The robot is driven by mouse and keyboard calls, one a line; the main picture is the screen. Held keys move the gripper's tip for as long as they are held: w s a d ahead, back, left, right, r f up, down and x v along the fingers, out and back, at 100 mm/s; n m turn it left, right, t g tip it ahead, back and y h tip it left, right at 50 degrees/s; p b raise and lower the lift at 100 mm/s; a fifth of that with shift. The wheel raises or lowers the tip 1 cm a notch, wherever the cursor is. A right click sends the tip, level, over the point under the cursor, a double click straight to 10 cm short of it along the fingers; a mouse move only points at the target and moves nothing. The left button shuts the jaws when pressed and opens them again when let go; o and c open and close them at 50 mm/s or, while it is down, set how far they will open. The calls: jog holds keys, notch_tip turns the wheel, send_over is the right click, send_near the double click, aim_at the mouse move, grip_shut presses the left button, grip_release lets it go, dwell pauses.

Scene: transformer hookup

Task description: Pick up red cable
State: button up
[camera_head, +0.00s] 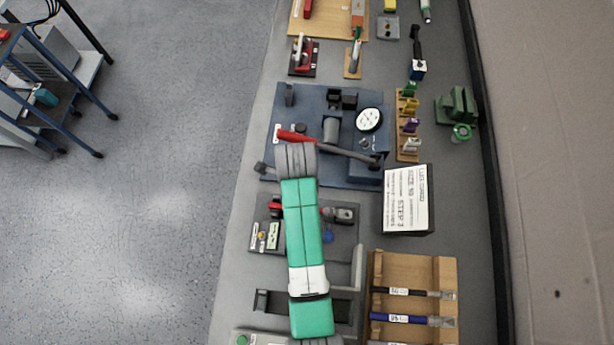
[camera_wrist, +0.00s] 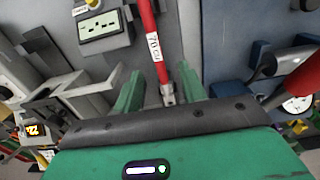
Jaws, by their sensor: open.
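The red cable (camera_wrist: 150,35) shows in the wrist view, with a white label reading 70 CU and a bare metal lug (camera_wrist: 168,98) at its near end. My gripper (camera_wrist: 161,74) is open, one green finger on each side of the cable's lower part. I cannot tell whether either finger touches it. In the head view my green and white arm covers the gripper and most of the cable's area. Small red parts show on both sides of the arm there, but I cannot tell whether they are the cable.
A grey unit with a display (camera_wrist: 100,28) stands left of the cable. The blue press base (camera_head: 345,105), with a red-handled lever (camera_head: 297,136) and a dial gauge (camera_head: 369,119), lies beyond. A wooden rack (camera_head: 409,275) holds black and blue cables. A step card (camera_head: 406,198) stands nearby.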

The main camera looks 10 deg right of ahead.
jog(key=f, duration=0.7)
jog(key=shift+s, duration=0.3)
grip_shut()
